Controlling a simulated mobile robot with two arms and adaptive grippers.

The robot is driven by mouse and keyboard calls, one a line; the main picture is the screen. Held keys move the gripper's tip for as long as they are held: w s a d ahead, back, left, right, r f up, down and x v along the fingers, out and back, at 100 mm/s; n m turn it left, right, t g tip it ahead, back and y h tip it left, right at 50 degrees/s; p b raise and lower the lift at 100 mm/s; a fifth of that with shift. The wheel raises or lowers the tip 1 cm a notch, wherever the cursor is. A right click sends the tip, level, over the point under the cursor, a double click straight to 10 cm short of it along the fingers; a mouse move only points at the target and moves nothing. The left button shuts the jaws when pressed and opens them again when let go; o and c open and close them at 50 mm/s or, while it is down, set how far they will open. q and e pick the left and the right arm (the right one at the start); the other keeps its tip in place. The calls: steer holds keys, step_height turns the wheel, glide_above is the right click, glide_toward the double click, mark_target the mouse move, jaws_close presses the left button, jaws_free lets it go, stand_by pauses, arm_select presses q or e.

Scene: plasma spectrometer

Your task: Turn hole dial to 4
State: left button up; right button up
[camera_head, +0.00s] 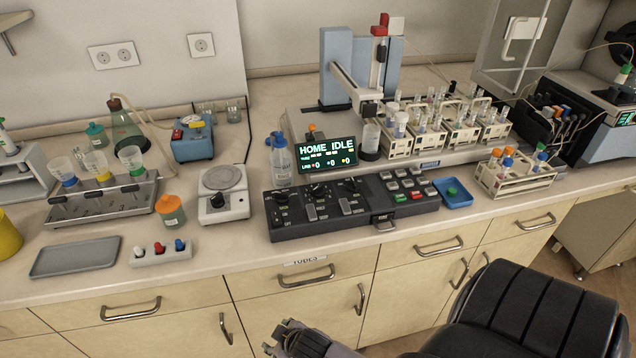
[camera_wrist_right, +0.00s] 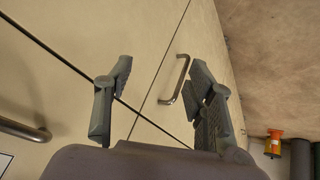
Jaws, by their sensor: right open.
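The black control panel (camera_head: 400,222) lies on the bench at the middle of the head view. Its left half carries dark round dials, a left dial (camera_head: 281,196), a middle dial (camera_head: 309,189) and a right dial (camera_head: 350,186). Their labels are too small to read, so I cannot tell which is the hole dial or its setting. A screen (camera_head: 326,154) behind the panel reads "HOME IDLE", with a row of zeros below. My right gripper (camera_wrist_right: 163,75) is open and empty, low in front of the cabinet doors, away from the panel. My left gripper is not in view.
A squeeze bottle (camera_head: 281,162) stands behind the panel's left end, a small scale (camera_head: 223,205) to its left. A blue tray (camera_head: 453,193) lies at its right end. The sampler arm (camera_head: 357,92) and tube racks stand behind. Drawer handles (camera_head: 305,273) project below the bench edge.

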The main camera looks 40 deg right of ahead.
steer(key=w+r+t, duration=0.2)
steer(key=r, duration=0.6)
steer(key=w+a+r+n+t+b, duration=0.1)
steer(key=w+r+t, duration=0.1)
steer(key=r, duration=0.5)
steer(key=w+a+r+t+b, duration=0.1)
steer(key=w+r, duration=0.3)
steer(key=r, duration=0.4)
steer(key=shift+w+r+n+t, duration=0.1)
steer(key=shift+r+n+t, duration=0.25)
steer(key=shift+t, duration=0.25)
steer(key=w+a+r+n+t+y, duration=0.35)
steer(key=w+r, duration=0.25)
steer(key=r, duration=0.3)
steer(key=w+a+r+n+t+y, duration=0.2)
steer(key=w+a+r+n+y, duration=0.1)
steer(key=a+r+n+y, duration=0.6)
step_height(320, 180, up, 3)
steer(key=n+g+h, duration=1.2)
steer(key=n+g, duration=0.7)
glide_above(318, 186)
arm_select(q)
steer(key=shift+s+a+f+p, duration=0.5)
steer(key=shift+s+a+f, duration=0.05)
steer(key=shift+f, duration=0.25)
arm_select(e)
step_height(318, 186, down, 17)
steer(key=shift+r, duration=0.2)
